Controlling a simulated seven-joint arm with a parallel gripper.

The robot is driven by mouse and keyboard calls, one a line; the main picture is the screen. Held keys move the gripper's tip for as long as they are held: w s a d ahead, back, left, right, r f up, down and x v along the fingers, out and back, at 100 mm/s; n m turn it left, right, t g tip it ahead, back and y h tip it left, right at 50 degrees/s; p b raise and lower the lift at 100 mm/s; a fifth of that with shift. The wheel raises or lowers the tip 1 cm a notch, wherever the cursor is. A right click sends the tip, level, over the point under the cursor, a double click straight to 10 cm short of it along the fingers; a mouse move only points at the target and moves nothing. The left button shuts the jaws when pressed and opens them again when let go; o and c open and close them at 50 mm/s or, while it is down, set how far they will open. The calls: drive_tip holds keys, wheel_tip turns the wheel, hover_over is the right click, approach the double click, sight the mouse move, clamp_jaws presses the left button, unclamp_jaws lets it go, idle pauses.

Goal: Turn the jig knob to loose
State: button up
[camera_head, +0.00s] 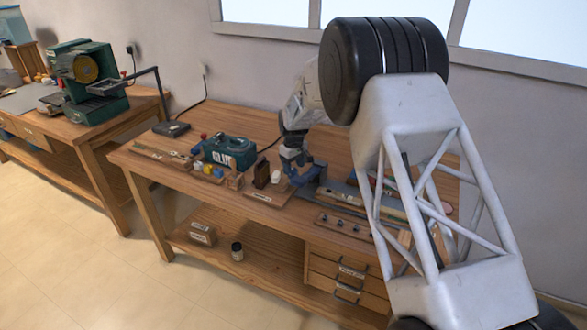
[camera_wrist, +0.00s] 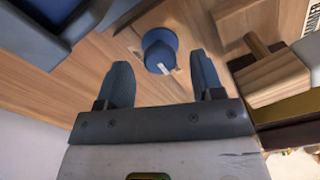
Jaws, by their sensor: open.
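The knob (camera_wrist: 158,45) is a round blue piece on a wooden surface, seen in the wrist view with a small white pointer mark on its lower right side. My gripper (camera_wrist: 161,62) is open, with its two dark blue fingers on either side of the knob in the picture. Nothing is between the fingers that I can see held, and I cannot tell how close the tips are to the knob. In the head view my gripper (camera_head: 293,158) is low over the workbench, and the knob cannot be made out there.
The wooden workbench (camera_head: 230,125) carries a green box (camera_head: 229,150) and small wooden pieces. In the wrist view a wooden block (camera_wrist: 270,78) sits right of the fingers and a dark blue part (camera_wrist: 50,32) at the upper left. A second bench (camera_head: 140,100) holds a green machine (camera_head: 90,80).

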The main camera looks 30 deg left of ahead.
sight(293, 170)
drive_tip(key=shift+r, duration=3.25)
drive_tip(key=shift+d+r, duration=0.35)
drive_tip(key=shift+d, duration=0.05)
drive_tip(key=s+d+r+m, duration=0.2)
drive_tip(key=s+d+r, duration=0.4)
drive_tip(key=d, duration=0.6)
drive_tip(key=s+d+r+m+t, duration=0.15)
drive_tip(key=s+d+r, duration=0.25)
drive_tip(key=d+r, duration=0.7)
drive_tip(key=s+d+r+m, duration=0.3)
drive_tip(key=s+d+r, duration=0.2)
drive_tip(key=d, duration=0.9)
drive_tip(key=s+d+r+m, duration=0.2)
drive_tip(key=s+d+m, duration=0.2)
drive_tip(key=s+d, duration=1.2)
drive_tip(key=s+d+f+m, duration=0.1)
drive_tip(key=s+d+f, duration=0.1)
drive_tip(key=s, duration=0.7)
drive_tip(key=s+d+f+m+t, duration=0.1)
drive_tip(key=s+d, duration=0.3)
drive_tip(key=s, duration=0.4)
drive_tip(key=shift+s+d+f+m, duration=0.35)
drive_tip(key=shift+d+f+m, duration=0.05)
drive_tip(key=shift+f+m, duration=0.3)
